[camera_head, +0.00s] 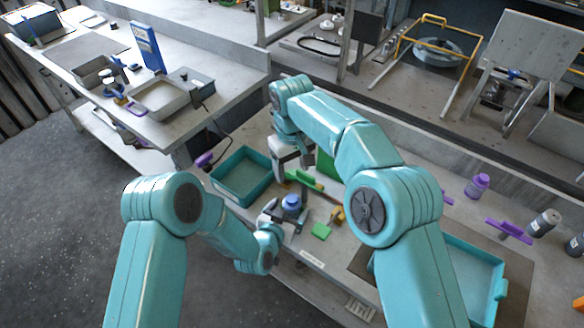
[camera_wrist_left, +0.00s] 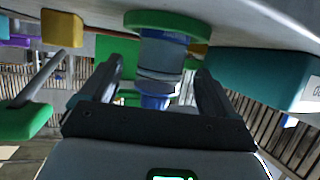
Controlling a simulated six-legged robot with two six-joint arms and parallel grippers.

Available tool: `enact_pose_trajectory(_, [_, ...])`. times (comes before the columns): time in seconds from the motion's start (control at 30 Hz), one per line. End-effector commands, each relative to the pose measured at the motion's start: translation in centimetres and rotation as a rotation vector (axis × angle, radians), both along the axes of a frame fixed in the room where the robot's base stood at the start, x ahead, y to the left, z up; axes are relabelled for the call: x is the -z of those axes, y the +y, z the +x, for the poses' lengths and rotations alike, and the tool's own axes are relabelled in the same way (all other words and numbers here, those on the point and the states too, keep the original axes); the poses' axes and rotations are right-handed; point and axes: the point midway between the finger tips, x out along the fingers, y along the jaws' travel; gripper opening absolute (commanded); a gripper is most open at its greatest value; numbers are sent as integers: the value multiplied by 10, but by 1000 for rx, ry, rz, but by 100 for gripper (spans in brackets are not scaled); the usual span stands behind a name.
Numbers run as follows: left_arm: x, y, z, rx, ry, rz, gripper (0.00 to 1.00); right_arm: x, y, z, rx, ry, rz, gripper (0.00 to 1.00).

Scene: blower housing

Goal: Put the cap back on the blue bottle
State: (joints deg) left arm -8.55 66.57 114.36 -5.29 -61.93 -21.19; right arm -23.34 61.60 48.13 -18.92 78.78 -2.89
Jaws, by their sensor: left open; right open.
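The blue bottle (camera_wrist_left: 160,52) stands between the fingers of my left gripper (camera_wrist_left: 158,76) in the left wrist view, which looks upside down. It has a blue band, a grey body and a green ring at its foot. A blue cap-like part (camera_wrist_left: 155,101) is at its free end; I cannot tell whether it is seated. In the head view the blue top (camera_head: 292,201) shows at my left gripper (camera_head: 287,213), which is open around the bottle. My right gripper (camera_head: 293,164) is open, just behind the bottle, close to a green bar (camera_head: 304,180).
A teal tray (camera_head: 222,188) lies left of the bottle, and another teal tray (camera_head: 490,312) at the lower right. A green square (camera_head: 321,231) and a yellow piece (camera_head: 337,215) lie close by. A purple bottle (camera_head: 477,186) and a grey bottle (camera_head: 545,222) stand farther right.

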Motion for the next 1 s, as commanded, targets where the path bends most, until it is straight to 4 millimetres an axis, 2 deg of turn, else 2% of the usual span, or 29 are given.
enact_pose_trajectory(0.3, [-27, 29, -67, 0, 2, 1, 90, 21, 0, 0, 0, 0, 0, 64])
enact_pose_trajectory(0.43, [-38, 39, -91, 0, 3, 0, 90, 27, 0, 0, 0, 0, 0, 64])
enact_pose_trajectory(0.47, [-40, 41, -95, -1, 2, 0, 90, 28, 0, 0, 0, 0, 0, 64])
enact_pose_trajectory(0.53, [-50, 45, -105, -1, 7, 1, 90, 16, 0, 0, 0, -1, 1, 64])
enact_pose_trajectory(0.7, [-54, 51, -117, -1, 5, 1, 90, 10, 0, 0, 0, 0, 0, 64])
enact_pose_trajectory(1.0, [-53, 51, -119, 0, 3, 1, 90, 11, 0, 0, 0, 0, 0, 64])
